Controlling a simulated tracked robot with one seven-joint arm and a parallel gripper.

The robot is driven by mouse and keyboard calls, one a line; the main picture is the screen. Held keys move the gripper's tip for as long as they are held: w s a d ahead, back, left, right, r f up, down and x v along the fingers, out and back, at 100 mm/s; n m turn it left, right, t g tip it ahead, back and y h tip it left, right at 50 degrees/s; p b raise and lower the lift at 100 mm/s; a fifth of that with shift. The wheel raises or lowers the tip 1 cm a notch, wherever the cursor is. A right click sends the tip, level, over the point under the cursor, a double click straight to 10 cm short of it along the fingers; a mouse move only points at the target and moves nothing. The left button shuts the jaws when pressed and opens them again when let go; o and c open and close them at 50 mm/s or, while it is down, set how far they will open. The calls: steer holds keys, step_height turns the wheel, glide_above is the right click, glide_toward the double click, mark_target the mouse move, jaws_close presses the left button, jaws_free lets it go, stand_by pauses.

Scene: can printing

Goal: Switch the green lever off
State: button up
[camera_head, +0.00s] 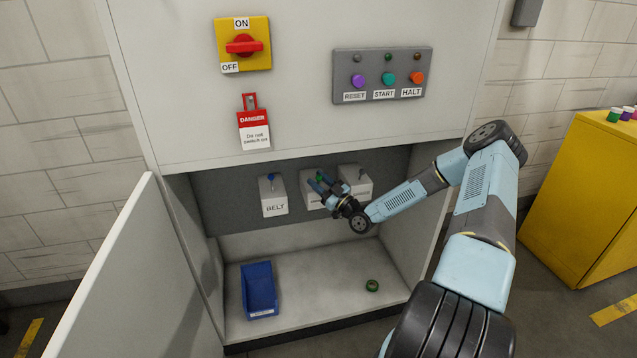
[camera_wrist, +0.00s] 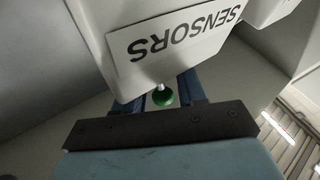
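The green lever (camera_head: 320,178) stands on the middle box (camera_head: 313,201) of the row inside the cabinet. Its round green knob shows in the wrist view (camera_wrist: 162,98), below a white label reading SENSORS (camera_wrist: 180,38), upside down. My gripper (camera_head: 322,183) is at this lever, with its blue fingers (camera_wrist: 162,100) apart on either side of the knob. A gap shows beside the knob, though contact on the far side is hard to tell. My gripper hides part of the middle box and its label.
A box labelled BELT with a blue lever (camera_head: 270,178) stands left. Another box (camera_head: 355,182) with a dark lever stands close on the right. A blue bin (camera_head: 259,290) and green ring (camera_head: 372,286) lie on the cabinet floor. The open door (camera_head: 125,275) is at left.

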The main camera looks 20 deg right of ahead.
steer(key=shift+f, duration=0.1)
steer(key=v, duration=1.4)
